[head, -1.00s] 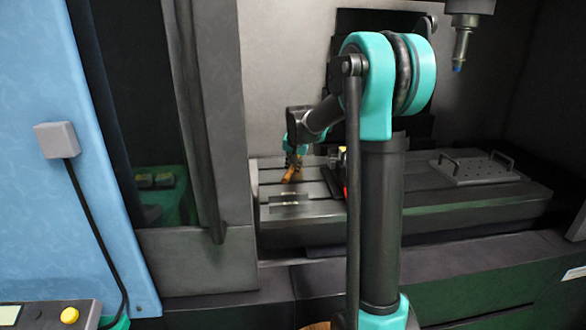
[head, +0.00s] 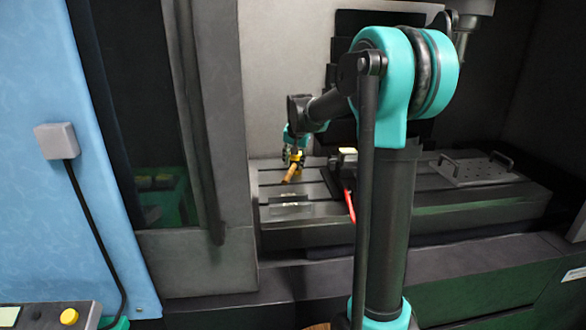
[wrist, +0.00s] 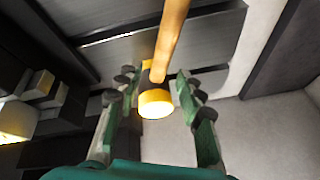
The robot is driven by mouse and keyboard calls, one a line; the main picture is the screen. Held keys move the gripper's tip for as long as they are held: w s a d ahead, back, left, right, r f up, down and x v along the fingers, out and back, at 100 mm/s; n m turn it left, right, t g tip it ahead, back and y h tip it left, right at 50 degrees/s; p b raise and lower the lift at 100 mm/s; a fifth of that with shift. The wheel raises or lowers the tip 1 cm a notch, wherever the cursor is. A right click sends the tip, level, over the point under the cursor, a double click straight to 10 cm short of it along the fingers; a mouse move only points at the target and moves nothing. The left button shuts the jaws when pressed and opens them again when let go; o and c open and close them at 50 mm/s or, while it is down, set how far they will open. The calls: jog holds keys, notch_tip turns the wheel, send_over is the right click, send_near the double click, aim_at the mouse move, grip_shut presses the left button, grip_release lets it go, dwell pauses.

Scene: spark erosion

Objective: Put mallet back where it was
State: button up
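The mallet has a yellow-faced head (wrist: 155,103) and a pale wooden handle (wrist: 171,38). In the wrist view its head sits between the two fingers of my gripper (wrist: 155,78), with a narrow gap showing on each side. The handle runs away toward the top of the picture. In the head view the mallet (head: 289,176) is small, at the left part of the slotted machine table (head: 330,208), with my gripper (head: 295,156) right at it. I cannot tell whether the mallet rests on the table. My gripper looks open around it.
A flat metal bar (head: 290,198) lies on the table in front of the mallet. A perforated plate with handles (head: 472,168) sits farther right.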

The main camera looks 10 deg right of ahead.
jog(key=v, duration=0.7)
jog(key=shift+r, duration=0.25)
jog(key=shift+s, duration=0.15)
